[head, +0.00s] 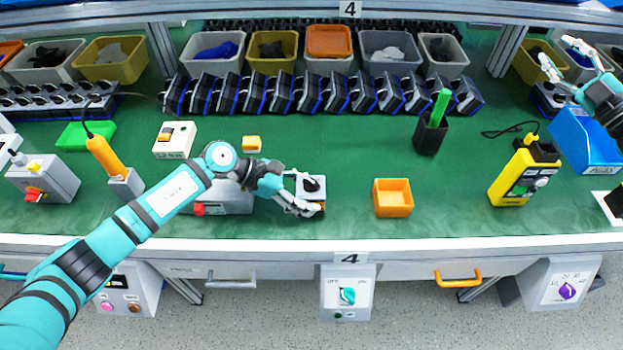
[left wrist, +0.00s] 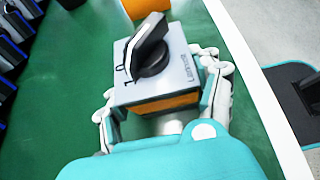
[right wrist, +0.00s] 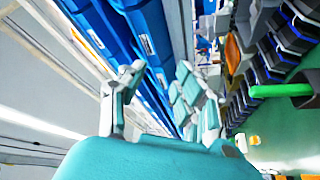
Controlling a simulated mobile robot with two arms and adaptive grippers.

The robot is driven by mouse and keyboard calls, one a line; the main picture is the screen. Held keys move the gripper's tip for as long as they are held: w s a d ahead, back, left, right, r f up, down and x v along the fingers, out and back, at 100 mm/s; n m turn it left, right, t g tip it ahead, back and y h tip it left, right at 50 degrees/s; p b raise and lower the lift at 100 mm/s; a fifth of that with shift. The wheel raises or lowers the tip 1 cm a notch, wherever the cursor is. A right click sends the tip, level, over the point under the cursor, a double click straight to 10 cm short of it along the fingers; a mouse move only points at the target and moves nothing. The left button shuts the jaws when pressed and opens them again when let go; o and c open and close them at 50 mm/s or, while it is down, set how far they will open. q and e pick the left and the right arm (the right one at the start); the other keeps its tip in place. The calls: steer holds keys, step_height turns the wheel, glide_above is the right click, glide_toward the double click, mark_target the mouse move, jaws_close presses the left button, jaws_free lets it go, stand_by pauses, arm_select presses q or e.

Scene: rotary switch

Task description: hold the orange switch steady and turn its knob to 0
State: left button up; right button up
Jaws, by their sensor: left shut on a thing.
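The orange switch (head: 312,188) stands on the green table near its front edge. In the left wrist view the switch (left wrist: 165,80) has a grey top face, an orange lower body and a black knob (left wrist: 150,50). Small markings are printed on the face beside the knob's left end; I cannot tell exactly which one the knob points to. My left gripper (head: 303,200) is shut on the switch, one finger on each side in the left wrist view (left wrist: 165,105). My right gripper (head: 556,56) is open and empty, raised at the upper right, far from the switch.
An orange tray (head: 393,211) stands right of the switch. A grey box with a red knob (head: 225,203) is close on the left, under my left arm. A black pen holder (head: 430,138) and a yellow device (head: 524,173) stand to the right. A row of dark devices (head: 320,93) lines the back.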

steer(key=a+r+n+g+y, duration=0.2)
steer(key=a+n+g+y, duration=0.4)
steer(key=a, duration=1.2)
steer(key=n+g+h, duration=1.2)
steer(key=n+h, duration=0.2)
steer(key=n, duration=0.8)
glide_above(311, 180)
step_height(311, 180, down, 16)
steer(key=shift+f, duration=4.4)
jaws_close()
